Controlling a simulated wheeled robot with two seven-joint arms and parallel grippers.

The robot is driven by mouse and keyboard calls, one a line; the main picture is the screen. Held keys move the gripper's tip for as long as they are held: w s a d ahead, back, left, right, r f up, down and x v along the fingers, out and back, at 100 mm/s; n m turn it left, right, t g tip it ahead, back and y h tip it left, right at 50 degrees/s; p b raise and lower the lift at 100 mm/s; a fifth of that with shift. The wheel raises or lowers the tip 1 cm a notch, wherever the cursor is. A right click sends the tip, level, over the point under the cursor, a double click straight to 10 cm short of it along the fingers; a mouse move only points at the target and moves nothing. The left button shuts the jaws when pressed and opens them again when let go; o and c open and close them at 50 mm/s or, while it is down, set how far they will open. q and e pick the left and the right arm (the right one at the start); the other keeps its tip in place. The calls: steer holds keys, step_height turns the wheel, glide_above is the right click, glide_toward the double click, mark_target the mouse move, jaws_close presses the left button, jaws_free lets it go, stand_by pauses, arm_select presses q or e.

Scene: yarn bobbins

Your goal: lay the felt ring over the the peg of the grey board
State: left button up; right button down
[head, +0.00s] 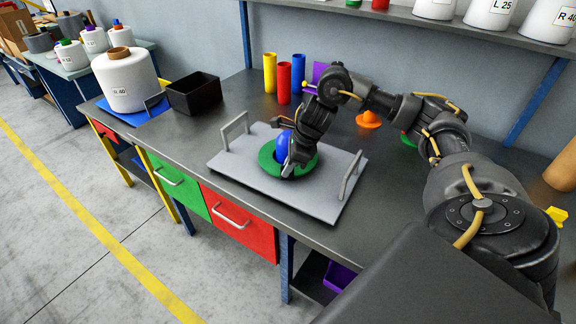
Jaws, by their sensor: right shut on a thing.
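The grey board (240,163) lies on the workbench, with an upright handle at each end. A blue peg (282,146) with a rounded top stands at its middle, partly hidden by my right gripper. The green felt ring (267,162) appears around the peg, with a dark gap between them. I cannot tell whether it rests fully on the board or is slightly raised. My right gripper (289,168) points down and is shut on the near part of the felt ring, hiding some of it. My left gripper is not in view.
A black bin (194,93) and a large white bobbin (126,80) stand at the bench's left. Yellow (270,73), red (284,84) and blue (298,70) tubes stand behind the board. An orange piece (368,119) lies behind my arm.

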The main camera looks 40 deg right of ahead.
steer(key=shift+f, duration=0.4)
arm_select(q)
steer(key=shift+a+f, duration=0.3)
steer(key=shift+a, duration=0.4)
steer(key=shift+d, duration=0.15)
